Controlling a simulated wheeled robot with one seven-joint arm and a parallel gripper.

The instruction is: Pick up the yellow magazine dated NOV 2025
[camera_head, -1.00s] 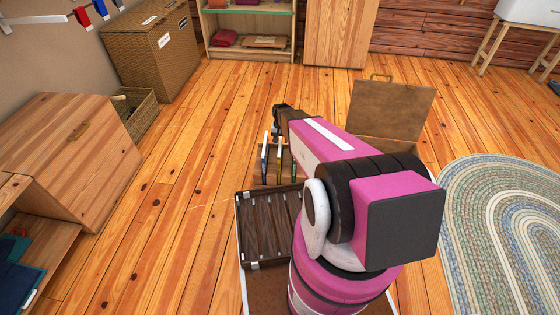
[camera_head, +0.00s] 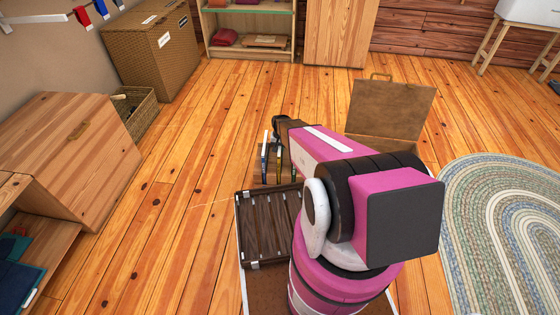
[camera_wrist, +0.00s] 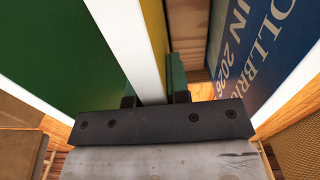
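Several thin magazines stand upright in a wooden rack. In the head view the yellow one (camera_head: 279,166) is in the middle, partly hidden by my arm. In the wrist view a yellow strip (camera_wrist: 154,25) shows beside a white page edge and a large green cover (camera_wrist: 45,50). I cannot tell which cover the white edge belongs to, and no NOV 2025 date is readable. My gripper (camera_wrist: 153,94) has its fingers on either side of the white edge and yellow strip; whether they press on it is unclear. A blue magazine (camera_wrist: 262,45) at right reads "UN 2026".
An open brown case (camera_head: 392,108) is at the right. An oval braided rug (camera_head: 500,220) lies further right.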

